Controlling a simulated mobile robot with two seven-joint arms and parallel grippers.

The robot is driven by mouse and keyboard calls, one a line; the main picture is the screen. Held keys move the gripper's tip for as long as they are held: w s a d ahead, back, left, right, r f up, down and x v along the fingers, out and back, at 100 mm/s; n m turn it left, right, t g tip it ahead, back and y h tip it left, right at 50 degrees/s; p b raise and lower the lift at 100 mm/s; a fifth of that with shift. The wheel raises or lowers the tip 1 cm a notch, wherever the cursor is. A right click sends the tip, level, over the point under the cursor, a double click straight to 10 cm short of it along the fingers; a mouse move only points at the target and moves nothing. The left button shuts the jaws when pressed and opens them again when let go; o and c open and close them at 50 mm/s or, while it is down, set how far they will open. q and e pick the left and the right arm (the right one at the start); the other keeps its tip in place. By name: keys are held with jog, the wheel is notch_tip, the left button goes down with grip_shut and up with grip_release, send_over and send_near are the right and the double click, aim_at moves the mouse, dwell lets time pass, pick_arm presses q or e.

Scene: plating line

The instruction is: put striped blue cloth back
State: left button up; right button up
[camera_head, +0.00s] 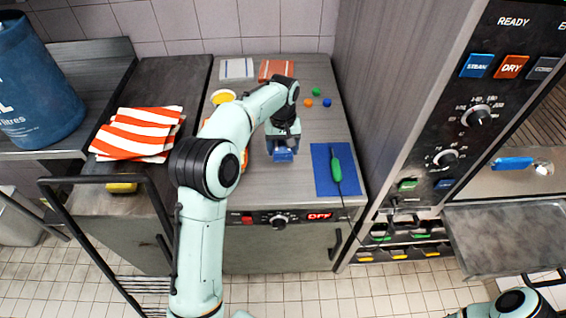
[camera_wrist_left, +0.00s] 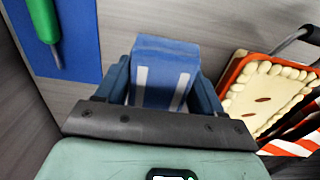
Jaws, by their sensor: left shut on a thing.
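The striped blue cloth (camera_wrist_left: 165,75), a blue folded block with white stripes, is between the fingers of my left gripper in the left wrist view. In the head view my left gripper (camera_head: 283,150) points down over the middle of the grey counter, shut on the cloth (camera_head: 283,156), which is mostly covered by the gripper. I cannot tell whether the cloth touches the counter. A pale rectangle with blue markings (camera_head: 237,68) lies flat at the back of the counter, beside an orange-red rectangle (camera_head: 276,69). My right gripper is not in view.
A blue mat (camera_head: 323,178) with a green-handled tool (camera_head: 336,168) lies right of the gripper. A pie in an orange dish (camera_wrist_left: 262,92) is close by, partly hidden by my arm. Small balls (camera_head: 316,91) and a yellow cup (camera_head: 222,96) stand behind. Orange-striped cloths (camera_head: 140,132) lie left.

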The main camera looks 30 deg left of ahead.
aim_at(284, 144)
pick_arm(q)
jog(key=shift+w+f, duration=0.2)
jog(key=shift+f, duration=0.55)
jog(key=shift+f+b, duration=0.35)
jog(key=shift+f, duration=2.35)
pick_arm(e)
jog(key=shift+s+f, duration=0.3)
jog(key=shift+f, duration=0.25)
pick_arm(q)
jog(key=shift+f, duration=0.1)
jog(key=o, duration=1.2)
notch_tip(284, 144, up, 12)
jog(key=shift+r+p, duration=0.15)
jog(key=shift+p, duration=0.75)
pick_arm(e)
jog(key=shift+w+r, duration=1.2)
pick_arm(q)
jog(key=shift+d, duration=0.1)
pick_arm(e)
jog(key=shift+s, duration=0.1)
